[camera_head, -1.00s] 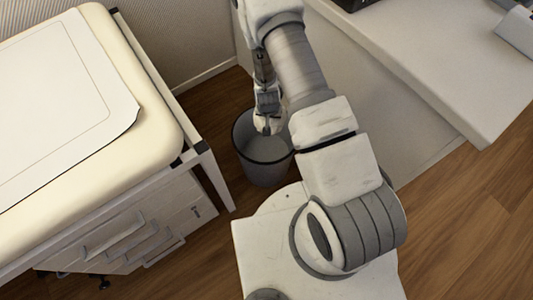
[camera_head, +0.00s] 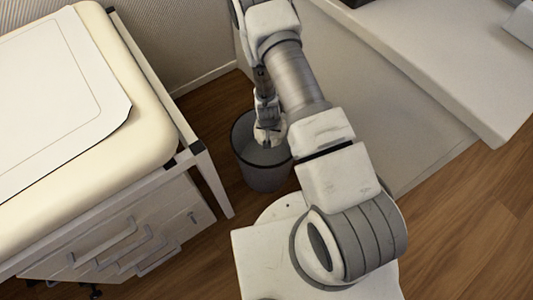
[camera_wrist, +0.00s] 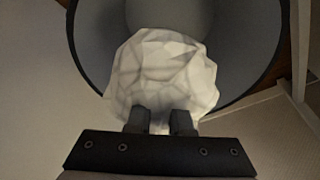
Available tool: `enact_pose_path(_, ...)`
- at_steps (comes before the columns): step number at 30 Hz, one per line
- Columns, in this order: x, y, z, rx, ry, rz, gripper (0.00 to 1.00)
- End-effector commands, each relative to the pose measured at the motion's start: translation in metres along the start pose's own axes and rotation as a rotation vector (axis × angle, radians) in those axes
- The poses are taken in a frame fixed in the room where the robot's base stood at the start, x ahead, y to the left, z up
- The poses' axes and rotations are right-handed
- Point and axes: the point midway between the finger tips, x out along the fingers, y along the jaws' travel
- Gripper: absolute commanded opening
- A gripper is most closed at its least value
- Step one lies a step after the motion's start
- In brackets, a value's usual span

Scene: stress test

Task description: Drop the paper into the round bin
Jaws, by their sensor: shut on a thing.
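The paper is a crumpled white ball (camera_wrist: 165,72), large in the wrist view, and it shows small in the head view (camera_head: 268,136). My gripper (camera_wrist: 160,120) is shut on the near side of the paper; it shows in the head view too (camera_head: 267,122). The round bin (camera_head: 263,174) is a dark grey open bin standing on the floor. In the wrist view the bin (camera_wrist: 90,50) lies behind the paper, its rim curving around it. The paper overlaps the bin's opening in both views. How far it is above or inside the rim I cannot tell exactly.
A padded cream table (camera_head: 150,135) with a white sheet stands at the left, with a drawer unit (camera_head: 130,240) below. A pale desk (camera_head: 440,60) and its side panel stand close at the right. The wooden floor (camera_head: 225,100) is open behind the bin.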

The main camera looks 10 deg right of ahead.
Motion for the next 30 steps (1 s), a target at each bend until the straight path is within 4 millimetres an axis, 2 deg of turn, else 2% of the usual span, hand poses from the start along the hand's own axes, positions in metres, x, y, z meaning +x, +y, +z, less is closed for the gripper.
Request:
enact_pose_path(1,0.000,0.000,0.000,0.000,0.000,0.000,0.20)
enact_pose_path(6,0.000,0.000,0.000,0.000,0.000,0.000,0.51)
enact_pose_path(7,0.000,0.000,0.000,0.000,0.000,0.000,0.53)
enact_pose_path(15,-0.001,0.000,0.000,-0.001,0.000,0.000,0.53)
enact_pose_path(19,-0.011,0.000,-0.001,-0.001,0.000,0.000,0.53)
enact_pose_path(23,-0.035,-0.001,-0.002,-0.002,0.001,-0.001,0.53)
enact_pose_path(30,-0.095,0.000,-0.002,-0.001,0.001,-0.001,0.53)
